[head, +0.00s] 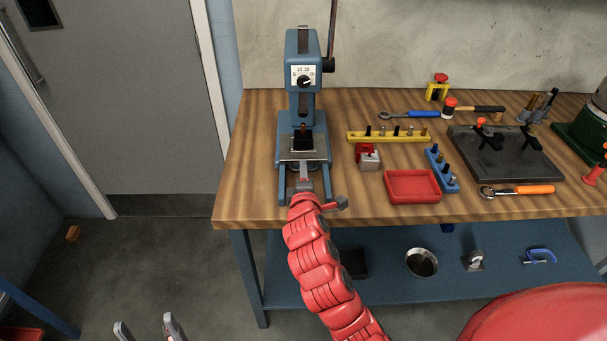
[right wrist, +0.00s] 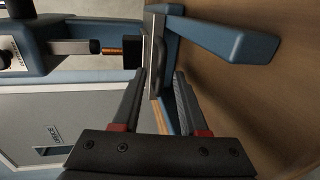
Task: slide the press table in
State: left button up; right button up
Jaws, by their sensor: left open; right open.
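The blue arbor press (head: 302,75) stands at the left end of the wooden bench. Its press table (head: 316,155) is a grey plate on the blue base, with a dark block on top below the ram. In the right wrist view the press table (right wrist: 148,50) appears edge-on with a grey handle (right wrist: 157,68) at its front. My right gripper (right wrist: 161,76) is open, with its fingertips either side of the handle; contact is not clear. In the head view my right gripper (head: 305,188) is at the front of the press. My left gripper (head: 146,327) is open and empty, low over the floor.
Right of the press are a red-and-grey block (head: 368,157), a red tray (head: 412,186), a yellow rack (head: 388,136) and a blue rack (head: 441,168). A dark plate (head: 505,153) lies farther right. The blue base legs (head: 284,185) project forward either side of my right gripper.

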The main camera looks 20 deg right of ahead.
grip_shut()
dwell(1.4)
